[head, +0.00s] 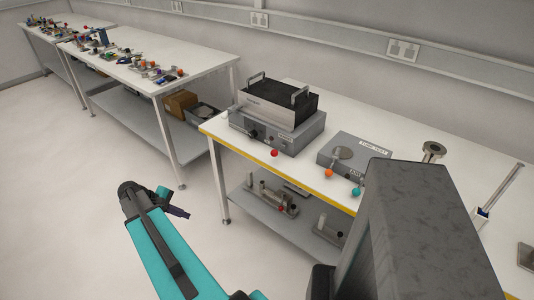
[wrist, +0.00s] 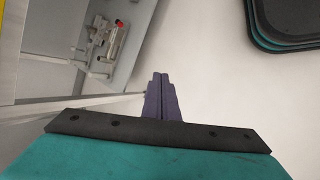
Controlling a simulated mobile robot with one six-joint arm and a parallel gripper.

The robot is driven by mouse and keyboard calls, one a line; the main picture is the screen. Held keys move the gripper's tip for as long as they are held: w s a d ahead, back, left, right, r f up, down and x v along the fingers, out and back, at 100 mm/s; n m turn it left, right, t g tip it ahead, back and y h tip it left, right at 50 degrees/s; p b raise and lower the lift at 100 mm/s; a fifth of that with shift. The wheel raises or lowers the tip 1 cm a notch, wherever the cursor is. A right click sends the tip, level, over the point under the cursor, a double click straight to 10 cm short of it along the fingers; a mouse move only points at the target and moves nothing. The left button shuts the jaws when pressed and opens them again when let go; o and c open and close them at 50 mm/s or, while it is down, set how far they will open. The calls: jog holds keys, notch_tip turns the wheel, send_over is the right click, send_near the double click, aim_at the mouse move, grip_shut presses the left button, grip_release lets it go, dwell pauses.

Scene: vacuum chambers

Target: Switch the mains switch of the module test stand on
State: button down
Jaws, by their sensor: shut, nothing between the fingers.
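A grey metal box carrying a black-topped unit with two handles (head: 275,118) stands on the near white bench. I take it for the module test stand. Small dark fittings and a red knob (head: 274,153) show at its front; which part is the mains switch is too small to tell. My gripper (head: 180,212) is in front of the bench, left of the stand and well apart from it, over the floor. In the wrist view its dark purple fingers (wrist: 160,80) are together with nothing between them. The stand does not show in that view.
A grey tester box (head: 338,148) with orange and teal knobs sits right of the stand. The bench's yellow front edge (head: 260,164) lies between gripper and stand. Metal fixtures lie on the lower shelf (head: 255,205). Another bench (head: 205,65) stands behind left. Floor at left is clear.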

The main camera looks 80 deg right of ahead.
jog(key=s+d+r+m+g+b, duration=0.1)
jog(key=s+d+r, duration=0.35)
jog(key=d, duration=0.25)
jog(key=s+d+r+m+g, duration=0.1)
jog(key=s+d+r, duration=0.3)
jog(key=d+r, duration=0.3)
jog(key=m+g+b, duration=0.1)
jog(key=m+g, duration=0.1)
send_near(265, 155)
notch_tip(265, 155, up, 3)
jog(key=shift+r+h, duration=0.1)
jog(key=shift+h, duration=0.2)
jog(key=p+x, duration=0.1)
jog(key=x, duration=0.8)
jog(key=shift+s, duration=0.15)
jog(key=shift+s+f+p, duration=0.3)
jog(key=shift+p, duration=0.1)
jog(key=shift+s+a+r+p, duration=0.25)
jog(key=shift+a+r, duration=0.2)
jog(key=shift+a, duration=0.3)
jog(key=shift+s+a+r+p, duration=0.3)
jog(key=shift+a+r, duration=0.15)
jog(key=shift+a, duration=0.3)
jog(key=shift+s, duration=0.1)
